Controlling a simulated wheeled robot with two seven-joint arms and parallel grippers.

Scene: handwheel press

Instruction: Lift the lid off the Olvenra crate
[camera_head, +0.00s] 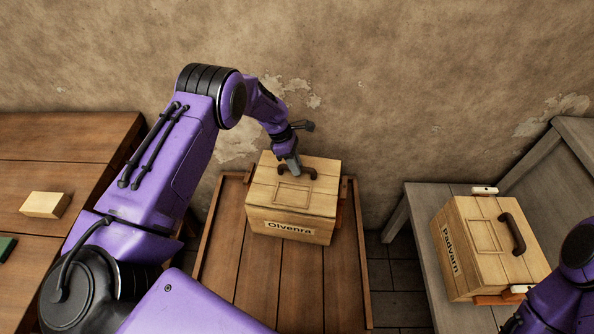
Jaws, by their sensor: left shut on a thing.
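The Olvenra crate (275,226) is a pale wooden box with its name on a label on the front. It stands on a brown wooden table in the middle of the view. Its lid (264,193) sits on top and has a dark arched handle (312,173). My left gripper (291,170) reaches down from above and is shut on the handle near its left end. The fingers hide part of the handle. Of my right arm only a purple part shows at the lower right edge; its gripper is out of view.
The Padvarn crate (458,270), also with a dark handle, stands on a grey bench (421,205) at the right. A left table (60,135) carries a pale block (45,205) and a green item (7,247). The front of the middle table (285,285) is clear. A wall stands behind.

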